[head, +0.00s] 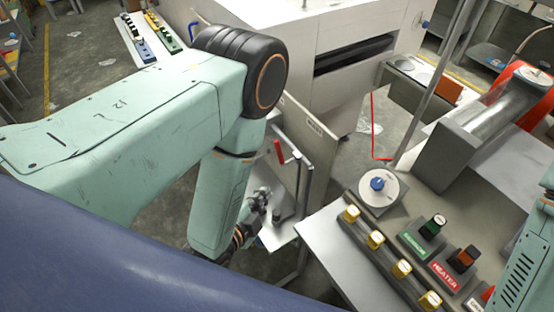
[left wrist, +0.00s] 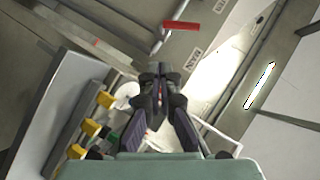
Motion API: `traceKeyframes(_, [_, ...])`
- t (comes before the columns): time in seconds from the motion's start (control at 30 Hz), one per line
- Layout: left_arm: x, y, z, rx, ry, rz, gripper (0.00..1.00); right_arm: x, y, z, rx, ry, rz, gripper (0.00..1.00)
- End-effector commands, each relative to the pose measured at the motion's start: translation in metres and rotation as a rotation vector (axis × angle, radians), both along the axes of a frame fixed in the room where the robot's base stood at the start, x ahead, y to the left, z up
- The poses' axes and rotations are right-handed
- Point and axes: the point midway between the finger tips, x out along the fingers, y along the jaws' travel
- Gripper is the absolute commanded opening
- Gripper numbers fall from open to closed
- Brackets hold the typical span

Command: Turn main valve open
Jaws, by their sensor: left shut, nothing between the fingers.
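The main valve shows as a red lever handle (head: 279,151) on a grey upright panel, just right of my left forearm in the head view. In the left wrist view the red handle (left wrist: 195,26) lies above and right of my fingertips, near a label that seems to read MAIN. My left gripper (head: 262,196) is below the handle and apart from it. It is shut and empty, and its fingers (left wrist: 160,76) point toward the panel area. The valve's body is not clearly visible. My right gripper is out of view.
A console (head: 325,243) at the right carries several yellow switches, a blue knob (head: 377,183) on a white dial, and green and red labelled switches (head: 437,222). A large white machine (head: 290,32) stands behind. A metal pole (head: 432,85) rises right of the panel.

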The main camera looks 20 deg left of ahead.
Motion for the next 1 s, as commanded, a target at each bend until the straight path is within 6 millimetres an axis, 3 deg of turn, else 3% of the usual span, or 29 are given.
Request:
traceKeyframes(0.1, [0.008, -0.002, 0.021, 0.023, -0.105, -0.022, 0.0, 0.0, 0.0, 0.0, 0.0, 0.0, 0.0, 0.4])
traceKeyframes(0.23, [0.012, -0.003, 0.029, 0.047, -0.149, -0.032, 0.0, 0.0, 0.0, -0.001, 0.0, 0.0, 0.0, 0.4])
traceKeyframes(0.37, [0.024, -0.004, 0.024, 0.051, -0.149, -0.033, 0.0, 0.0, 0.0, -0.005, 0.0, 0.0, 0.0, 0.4])
traceKeyframes(0.83, [0.106, -0.016, 0.002, 0.05, -0.15, -0.031, 0.0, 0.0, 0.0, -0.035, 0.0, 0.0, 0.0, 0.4])
traceKeyframes(1.0, [0.12, -0.001, -0.009, 0.05, -0.145, -0.026, 0.0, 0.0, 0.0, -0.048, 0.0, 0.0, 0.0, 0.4])
